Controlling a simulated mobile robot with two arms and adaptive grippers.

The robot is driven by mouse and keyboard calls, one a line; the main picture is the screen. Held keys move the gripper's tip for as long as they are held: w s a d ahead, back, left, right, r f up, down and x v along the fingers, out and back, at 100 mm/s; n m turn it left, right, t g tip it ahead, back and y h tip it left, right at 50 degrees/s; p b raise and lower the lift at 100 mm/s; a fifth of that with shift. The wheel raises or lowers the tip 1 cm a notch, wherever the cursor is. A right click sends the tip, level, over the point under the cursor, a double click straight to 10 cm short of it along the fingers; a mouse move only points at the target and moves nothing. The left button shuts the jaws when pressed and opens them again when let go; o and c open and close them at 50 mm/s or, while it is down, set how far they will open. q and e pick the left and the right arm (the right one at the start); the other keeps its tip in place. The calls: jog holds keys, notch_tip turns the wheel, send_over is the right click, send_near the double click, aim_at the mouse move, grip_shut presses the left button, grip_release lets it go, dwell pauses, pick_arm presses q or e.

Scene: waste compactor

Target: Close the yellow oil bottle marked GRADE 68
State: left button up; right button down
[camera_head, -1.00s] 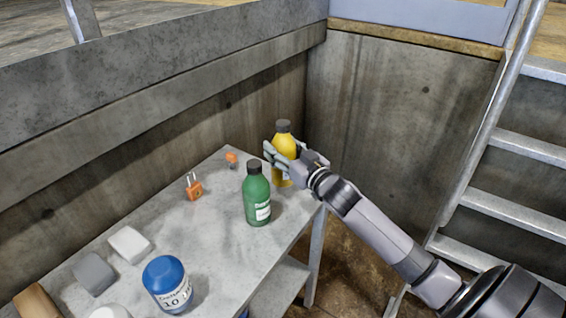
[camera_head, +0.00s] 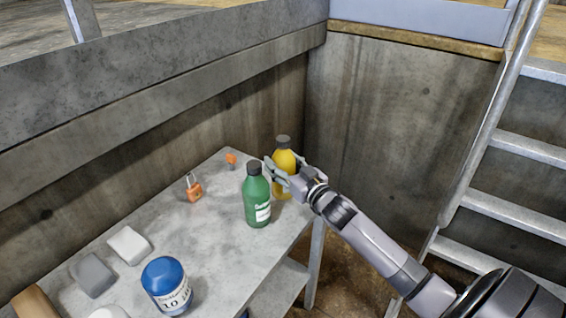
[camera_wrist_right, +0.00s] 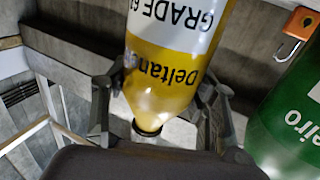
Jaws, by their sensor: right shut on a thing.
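The yellow oil bottle (camera_head: 285,160) is upright at the far right corner of the grey table, with a dark cap (camera_head: 283,141) on its top. In the right wrist view the bottle (camera_wrist_right: 165,85) looks upside down, its label reading GRADE 6 and a cut-off digit. A dark ring (camera_wrist_right: 147,132) shows at its neck; whether the cap is tight cannot be told. My right gripper (camera_head: 279,173) is shut on the bottle, one finger on each side of it. My left gripper is out of view.
A green bottle (camera_head: 257,197) stands close to the left of my right gripper. Concrete walls rise behind; metal stairs (camera_head: 520,210) stand right.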

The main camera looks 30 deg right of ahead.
jog(key=c, duration=0.6)
grip_release()
jog(key=s, duration=1.2)
jog(key=shift+d+r, duration=0.1)
